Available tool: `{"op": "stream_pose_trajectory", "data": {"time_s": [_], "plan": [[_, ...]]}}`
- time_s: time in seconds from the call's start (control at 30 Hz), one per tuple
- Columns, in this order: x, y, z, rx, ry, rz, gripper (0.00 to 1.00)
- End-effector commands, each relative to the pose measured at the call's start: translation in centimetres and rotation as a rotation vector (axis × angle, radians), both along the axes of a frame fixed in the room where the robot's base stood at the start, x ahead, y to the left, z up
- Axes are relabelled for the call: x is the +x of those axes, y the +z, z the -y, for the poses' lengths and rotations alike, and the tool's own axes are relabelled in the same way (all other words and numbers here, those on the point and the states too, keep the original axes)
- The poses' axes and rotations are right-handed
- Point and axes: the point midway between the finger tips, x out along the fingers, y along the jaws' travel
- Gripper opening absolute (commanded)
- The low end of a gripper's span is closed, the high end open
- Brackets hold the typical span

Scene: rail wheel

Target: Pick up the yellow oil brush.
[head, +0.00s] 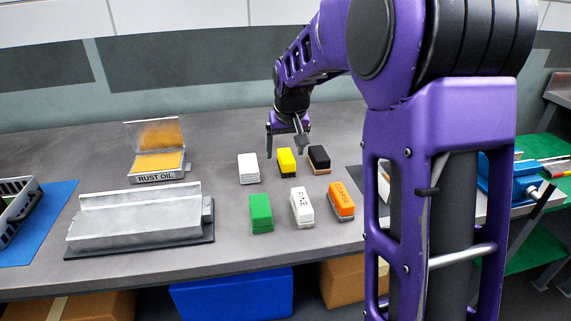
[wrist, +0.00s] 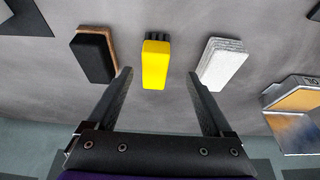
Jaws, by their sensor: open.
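The yellow oil brush (head: 287,162) stands on the grey workbench in the back row of small blocks, between a white block and a black one. In the wrist view the yellow brush (wrist: 156,64) lies ahead of the gap between my fingertips, with dark bristles at its far end. My gripper (head: 287,138) is open and empty, just behind and above the brush. In the wrist view the two fingers of my gripper (wrist: 160,76) are spread wide, one to each side of the brush's line, and I see no contact.
The black block (head: 319,157) and white block (head: 248,168) flank the brush closely. Green (head: 260,212), white FINE (head: 301,206) and orange COARSE (head: 341,200) blocks stand in front. A rust oil tray (head: 159,176) and a metal rail fixture (head: 140,222) are at left.

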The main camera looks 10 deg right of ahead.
Motion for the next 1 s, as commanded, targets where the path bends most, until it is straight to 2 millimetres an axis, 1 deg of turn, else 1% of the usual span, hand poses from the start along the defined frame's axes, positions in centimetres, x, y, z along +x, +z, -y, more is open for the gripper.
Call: {"op": "stream_pose_trajectory", "data": {"time_s": [0.17, 0.3, 0.43, 0.53, 0.73, 0.77, 0.8, 0.97, 1.0], "plan": [[0.6, -1.2, 0.2, 0.000, -0.001, 0.000, 0.85], [1.7, -3.1, 0.8, 0.001, -0.002, -0.002, 0.85], [2.4, -4.5, 0.8, 0.000, 0.000, -0.001, 0.85], [2.6, -4.9, 0.8, 0.000, 0.000, 0.000, 0.85], [2.6, -4.9, 0.8, 0.000, 0.000, 0.001, 0.85], [2.6, -4.9, 0.8, 0.000, 0.000, 0.001, 0.81], [2.6, -4.9, 0.8, 0.000, 0.000, 0.001, 0.74], [2.6, -4.9, 0.8, 0.000, 0.000, 0.001, 0.45], [2.6, -4.9, 0.8, 0.000, 0.000, 0.001, 0.38]]}}
